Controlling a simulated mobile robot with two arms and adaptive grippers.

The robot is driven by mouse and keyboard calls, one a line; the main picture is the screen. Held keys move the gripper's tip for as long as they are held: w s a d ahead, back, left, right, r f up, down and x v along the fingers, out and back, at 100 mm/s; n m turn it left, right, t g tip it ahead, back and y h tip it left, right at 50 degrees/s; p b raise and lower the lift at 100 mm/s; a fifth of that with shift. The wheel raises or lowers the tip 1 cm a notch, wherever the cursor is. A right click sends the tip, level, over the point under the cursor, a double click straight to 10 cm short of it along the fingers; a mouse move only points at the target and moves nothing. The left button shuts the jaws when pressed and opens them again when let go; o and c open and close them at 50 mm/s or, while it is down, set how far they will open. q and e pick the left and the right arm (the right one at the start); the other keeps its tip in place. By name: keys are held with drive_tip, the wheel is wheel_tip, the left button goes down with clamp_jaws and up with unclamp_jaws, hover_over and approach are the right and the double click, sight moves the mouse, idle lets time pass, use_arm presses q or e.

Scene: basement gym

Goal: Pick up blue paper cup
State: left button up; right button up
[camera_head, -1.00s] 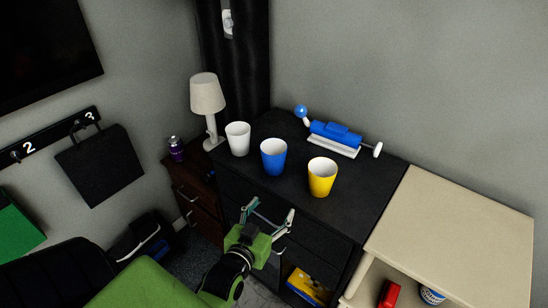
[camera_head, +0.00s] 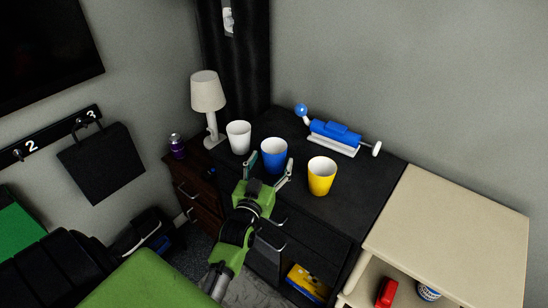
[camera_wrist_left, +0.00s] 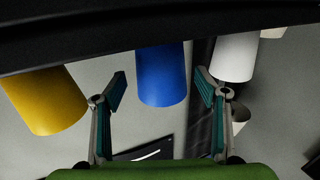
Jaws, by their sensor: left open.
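The blue paper cup (camera_head: 273,153) stands upright on the black dresser top (camera_head: 345,200), between a white cup (camera_head: 239,137) and a yellow cup (camera_head: 321,176). My left gripper (camera_head: 269,170) is open at the near side of the blue cup, with one finger toward each side of it. In the left wrist view, which looks upside down, the blue cup (camera_wrist_left: 162,75) lies between the two open fingers (camera_wrist_left: 161,82), with the yellow cup (camera_wrist_left: 48,100) left and the white cup (camera_wrist_left: 233,58) right. I cannot tell whether the fingers touch it. My right gripper is out of view.
A blue and white object (camera_head: 336,136) lies behind the cups. A lamp (camera_head: 208,94) and a purple bottle (camera_head: 177,146) stand at the left. A beige shelf unit (camera_head: 450,225) adjoins the dresser at the right. The dresser top right of the yellow cup is clear.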

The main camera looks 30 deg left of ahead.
sight(277, 149)
use_arm(q)
drive_tip(key=x, duration=0.4)
drive_tip(key=shift+a+f, duration=0.1)
drive_tip(key=shift+f, duration=0.1)
drive_tip(key=shift+s, duration=0.1)
drive_tip(key=c, duration=0.8)
drive_tip(key=shift+r, duration=0.1)
drive_tip(key=shift+c, duration=0.2)
